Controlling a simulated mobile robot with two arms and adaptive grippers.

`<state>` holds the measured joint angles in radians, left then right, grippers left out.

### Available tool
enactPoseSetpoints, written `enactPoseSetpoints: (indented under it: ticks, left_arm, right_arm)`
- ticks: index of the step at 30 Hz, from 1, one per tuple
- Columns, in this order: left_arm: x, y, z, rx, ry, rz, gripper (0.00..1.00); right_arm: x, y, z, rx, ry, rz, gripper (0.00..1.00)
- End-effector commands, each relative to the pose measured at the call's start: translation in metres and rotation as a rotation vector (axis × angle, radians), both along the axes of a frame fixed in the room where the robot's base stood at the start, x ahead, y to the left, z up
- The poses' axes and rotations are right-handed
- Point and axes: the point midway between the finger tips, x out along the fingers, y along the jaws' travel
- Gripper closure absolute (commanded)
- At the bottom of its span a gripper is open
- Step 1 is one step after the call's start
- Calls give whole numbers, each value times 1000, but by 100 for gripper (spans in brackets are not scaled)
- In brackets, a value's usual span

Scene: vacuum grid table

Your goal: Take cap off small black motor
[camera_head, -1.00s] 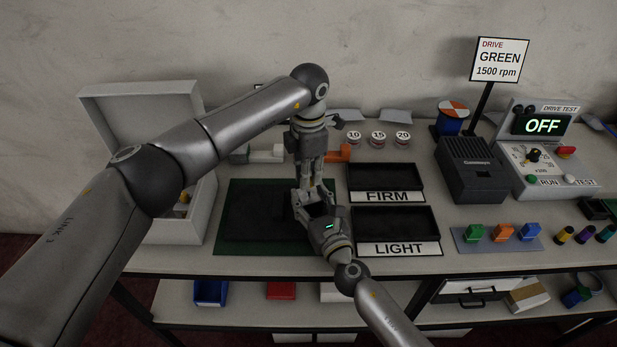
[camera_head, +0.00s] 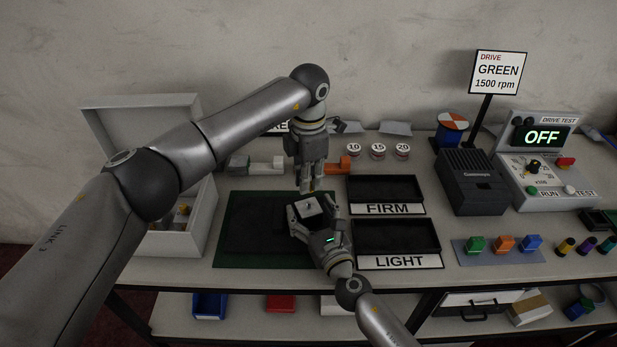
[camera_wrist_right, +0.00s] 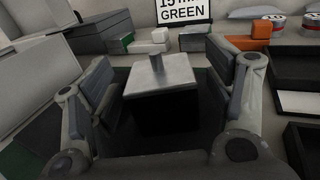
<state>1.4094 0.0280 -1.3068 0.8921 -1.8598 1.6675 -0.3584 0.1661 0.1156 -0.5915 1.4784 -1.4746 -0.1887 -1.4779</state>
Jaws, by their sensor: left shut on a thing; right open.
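The small black motor (camera_head: 309,207) stands on the dark mat (camera_head: 258,222). Its pale square top and thin shaft are bare in the head view. In the right wrist view the motor (camera_wrist_right: 160,78) has a silver top plate, a stubby shaft and a black body. My right gripper (camera_head: 314,216) is open, its fingers on either side of the motor. My left gripper (camera_head: 309,189) points down just above and behind the motor, shut on a small yellowish piece, likely the cap, mostly hidden by the fingers.
Black trays marked FIRM (camera_head: 384,189) and LIGHT (camera_head: 397,236) lie right of the mat. An open white box (camera_head: 202,215) stands left. Grey and orange blocks (camera_head: 338,164) and round tins (camera_head: 378,151) are behind. The mat's left part is clear.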

Motion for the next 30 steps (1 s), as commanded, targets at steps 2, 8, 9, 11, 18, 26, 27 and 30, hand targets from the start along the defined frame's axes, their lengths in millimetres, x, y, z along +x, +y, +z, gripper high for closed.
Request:
enactPoseSetpoints:
  ticks: [2, 8, 9, 11, 18, 26, 27, 30]
  left_arm:
    - [0, 0, 0, 0, 0, 0, 100]
    - [0, 0, 0, 0, 0, 0, 100]
    - [0, 0, 0, 0, 0, 0, 100]
    - [0, 0, 0, 0, 0, 0, 100]
    - [0, 0, 0, 0, 0, 0, 100]
    - [0, 0, 0, 0, 0, 0, 100]
    - [0, 0, 0, 0, 0, 0, 100]
    - [0, 0, 0, 0, 0, 0, 100]
  right_arm:
    - [-7, -3, -1, -1, 2, -1, 25]
    - [-40, -16, -2, -1, 4, 1, 25]
    - [-49, -20, -2, -1, 4, 1, 25]
    - [-61, -24, -2, -2, 5, 1, 25]
    - [-98, -39, -2, -2, 2, 0, 25]
    - [-110, -44, -1, 0, 2, 0, 25]
    - [-109, -44, -1, 0, 2, 0, 25]
    - [-109, -44, -1, 0, 2, 0, 25]
